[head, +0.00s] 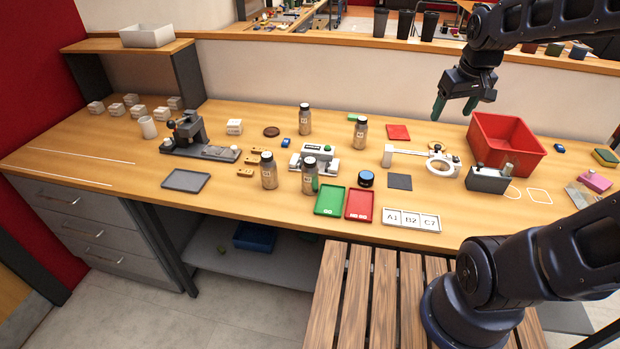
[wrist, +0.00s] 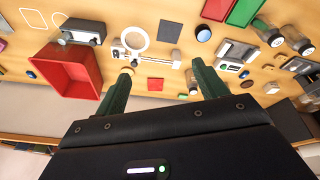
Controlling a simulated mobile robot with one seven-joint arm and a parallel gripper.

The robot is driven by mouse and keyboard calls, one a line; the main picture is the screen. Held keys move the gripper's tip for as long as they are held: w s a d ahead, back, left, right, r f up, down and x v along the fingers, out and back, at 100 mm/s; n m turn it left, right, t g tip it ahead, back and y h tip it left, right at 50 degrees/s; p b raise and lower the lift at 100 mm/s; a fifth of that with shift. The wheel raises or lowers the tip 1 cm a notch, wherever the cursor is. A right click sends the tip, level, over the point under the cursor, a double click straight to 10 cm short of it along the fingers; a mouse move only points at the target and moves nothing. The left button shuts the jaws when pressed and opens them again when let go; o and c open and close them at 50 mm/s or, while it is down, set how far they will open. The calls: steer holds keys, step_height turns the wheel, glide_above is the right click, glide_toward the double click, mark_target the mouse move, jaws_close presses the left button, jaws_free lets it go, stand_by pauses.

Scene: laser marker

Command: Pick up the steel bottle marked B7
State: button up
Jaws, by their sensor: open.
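Several steel bottles with dark caps stand upright on the bench in the head view: one at the back (head: 305,120), one right of it (head: 360,133), one at front left (head: 268,171) and one at front centre (head: 309,176). Each has a small light label; I cannot read which is B7. My gripper (head: 455,108) is open and empty, raised above the back of the bench, well right of the bottles. In the wrist view its green fingers (wrist: 161,72) are spread, with bottles at the right (wrist: 297,40) and one partly hidden near the right finger (wrist: 192,83).
A red bin (head: 508,148) stands right of the gripper. A magnifier ring (head: 440,167) and a grey device (head: 488,179) are in front. Green (head: 330,199) and red (head: 359,204) trays lie before the bottles. A small machine (head: 318,160) stands among the bottles.

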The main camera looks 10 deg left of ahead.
steer(key=w+a+f+n+g, duration=0.1)
steer(key=w+a+f+n, duration=0.1)
steer(key=a, duration=0.3)
steer(key=w+a+f+n, duration=0.1)
steer(key=w+a+n, duration=0.15)
steer(key=a, duration=0.25)
steer(key=n+g, duration=0.2)
steer(key=n, duration=0.6)
glide_above(310, 159)
steer(key=shift+m+h, duration=0.25)
steer(key=shift+h, duration=0.05)
step_height(310, 159, down, 14)
steer(key=shift+w+d+f, duration=0.1)
step_height(310, 159, down, 5)
steer(key=shift+f, duration=0.2)
steer(key=f, duration=0.4)
steer(key=shift+s+f, duration=0.2)
steer(key=shift+s, duration=0.2)
steer(key=shift+f, duration=0.45)
steer(key=c, duration=1.1)
steer(key=shift+r, duration=0.1)
steer(key=shift+c, duration=0.2)
